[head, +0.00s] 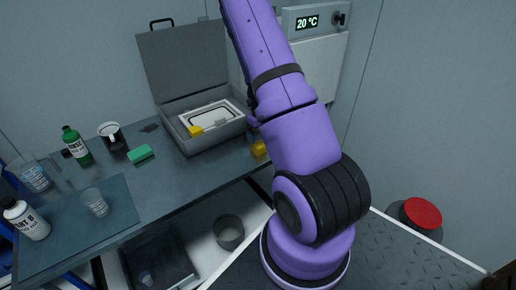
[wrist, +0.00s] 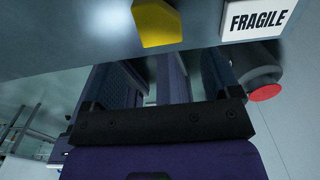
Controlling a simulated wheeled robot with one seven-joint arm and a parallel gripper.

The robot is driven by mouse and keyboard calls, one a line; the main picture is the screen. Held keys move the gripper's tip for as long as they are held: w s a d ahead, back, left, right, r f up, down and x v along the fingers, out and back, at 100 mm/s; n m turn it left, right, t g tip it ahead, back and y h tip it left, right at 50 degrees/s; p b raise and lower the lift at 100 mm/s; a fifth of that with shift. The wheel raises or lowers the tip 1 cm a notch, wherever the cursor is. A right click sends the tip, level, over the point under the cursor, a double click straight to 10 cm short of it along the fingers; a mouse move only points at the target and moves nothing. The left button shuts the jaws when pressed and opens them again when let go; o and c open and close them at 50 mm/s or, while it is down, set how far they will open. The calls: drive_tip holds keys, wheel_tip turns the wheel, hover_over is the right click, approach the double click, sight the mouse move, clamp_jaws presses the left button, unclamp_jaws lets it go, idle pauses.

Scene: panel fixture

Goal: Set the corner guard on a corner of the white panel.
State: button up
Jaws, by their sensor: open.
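The white panel (head: 212,115) lies inside an open grey case on the bench. A yellow piece (head: 195,130) sits at its front left corner. Another yellow piece (head: 258,148), which looks like the loose corner guard, is on the bench right of the case, partly hidden by my arm. In the wrist view a yellow block-like piece (wrist: 158,22) shows at the top edge, beyond my fingers and apart from them. My gripper (wrist: 163,78) is open, with nothing between its fingers. In the head view my arm hides the gripper.
The grey case (head: 182,62) has its lid raised. A green bottle (head: 75,145), a mug (head: 112,136), a green block (head: 140,154) and glassware stand at the left. A FRAGILE label (wrist: 259,21) is near the yellow piece in the wrist view. A red-topped drum (head: 422,213) stands at right.

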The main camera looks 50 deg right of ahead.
sight(261, 146)
drive_tip(key=shift+d+f, duration=0.1)
drive_tip(key=shift+f, duration=3.05)
drive_tip(key=shift+c, duration=0.5)
drive_tip(key=c, duration=0.9)
